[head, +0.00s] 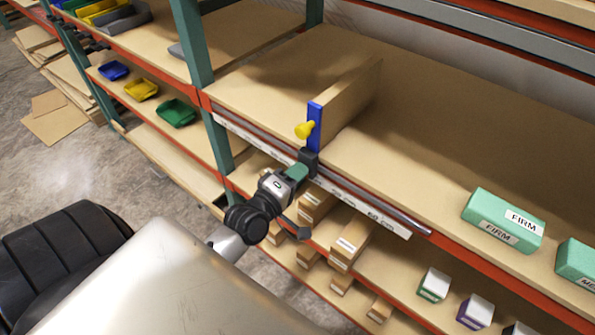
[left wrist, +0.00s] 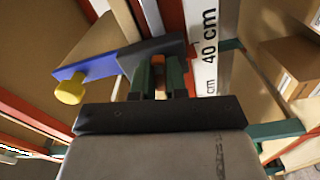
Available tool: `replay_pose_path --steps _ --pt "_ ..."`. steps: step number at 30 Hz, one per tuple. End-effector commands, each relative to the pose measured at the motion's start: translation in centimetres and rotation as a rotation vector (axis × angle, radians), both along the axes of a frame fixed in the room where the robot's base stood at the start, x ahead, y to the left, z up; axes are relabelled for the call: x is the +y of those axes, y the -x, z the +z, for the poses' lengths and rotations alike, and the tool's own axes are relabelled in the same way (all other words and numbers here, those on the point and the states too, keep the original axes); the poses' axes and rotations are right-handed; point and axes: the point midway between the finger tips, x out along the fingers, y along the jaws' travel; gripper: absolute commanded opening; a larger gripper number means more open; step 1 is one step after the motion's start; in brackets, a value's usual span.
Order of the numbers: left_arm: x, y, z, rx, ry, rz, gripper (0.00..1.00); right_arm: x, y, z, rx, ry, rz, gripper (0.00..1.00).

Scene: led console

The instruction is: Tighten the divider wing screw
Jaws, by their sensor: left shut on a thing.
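The divider is an upright wooden panel (head: 352,98) with a blue front strip (head: 315,128), standing on the upper shelf. The yellow wing screw (head: 304,130) sticks out of the left side of the blue strip; it also shows in the left wrist view (left wrist: 69,91). A dark block (left wrist: 152,46) forms the lower end of the strip, at the shelf's front rail. My left gripper (head: 302,168) is shut on this dark block, below the screw and apart from it. Its green fingers (left wrist: 158,75) show in the left wrist view. My right gripper is not in view.
The front rail carries a white centimetre scale (head: 390,223). Small boxes (head: 350,240) fill the shelf below. A green upright post (head: 192,45) stands left of the divider. The shelf between divider and green boxes is clear.

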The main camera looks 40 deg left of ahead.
Motion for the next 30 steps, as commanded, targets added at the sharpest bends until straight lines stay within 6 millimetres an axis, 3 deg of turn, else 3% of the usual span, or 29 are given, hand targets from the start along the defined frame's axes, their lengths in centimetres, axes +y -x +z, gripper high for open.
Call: replay_pose_path --steps 30 --pt "-0.1 0.1 0.0 -0.071 -0.957 -0.003 0.0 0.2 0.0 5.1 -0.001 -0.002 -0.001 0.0"
